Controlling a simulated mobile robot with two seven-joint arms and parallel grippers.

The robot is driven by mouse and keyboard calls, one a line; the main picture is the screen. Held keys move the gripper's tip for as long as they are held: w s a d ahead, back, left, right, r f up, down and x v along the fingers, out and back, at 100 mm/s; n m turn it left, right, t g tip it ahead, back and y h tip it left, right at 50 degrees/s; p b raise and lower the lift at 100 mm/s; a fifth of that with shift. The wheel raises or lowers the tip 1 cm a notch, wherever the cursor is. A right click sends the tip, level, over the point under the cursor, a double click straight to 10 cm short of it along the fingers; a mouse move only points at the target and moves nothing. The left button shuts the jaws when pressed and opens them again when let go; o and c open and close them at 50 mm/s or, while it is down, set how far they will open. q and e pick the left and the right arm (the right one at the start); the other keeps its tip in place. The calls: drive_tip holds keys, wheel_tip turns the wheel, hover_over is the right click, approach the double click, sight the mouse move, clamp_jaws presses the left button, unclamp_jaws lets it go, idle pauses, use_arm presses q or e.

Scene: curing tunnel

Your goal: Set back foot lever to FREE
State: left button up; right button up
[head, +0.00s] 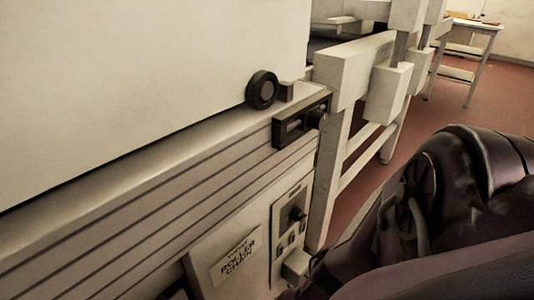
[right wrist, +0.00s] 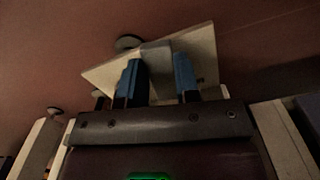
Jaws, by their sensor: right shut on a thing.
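In the right wrist view my right gripper (right wrist: 159,68) has its two blue fingers on either side of a grey block (right wrist: 157,50) and is shut on it. The block lies against a pale tilted plate (right wrist: 204,50); it may be the foot lever, but no FREE marking is readable. In the head view my dark right arm fills the lower right and hides this gripper. A small pale block (head: 296,265) sticks out low on the machine, beside the arm; I cannot tell whether it is the same part. My left gripper is not in view.
A pale frame (head: 345,75) stands beyond. Reddish floor (head: 450,110) is open to the right, before a table (head: 468,25).

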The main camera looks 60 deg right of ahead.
drive_tip(key=shift+s+d+n, duration=0.1)
drive_tip(key=shift+d+n, duration=0.15)
drive_tip(key=shift+n, duration=0.45)
drive_tip(key=shift+s+d+n, duration=0.1)
drive_tip(key=shift+d+n, duration=0.1)
drive_tip(key=shift+n, duration=0.5)
drive_tip(key=o, duration=0.9)
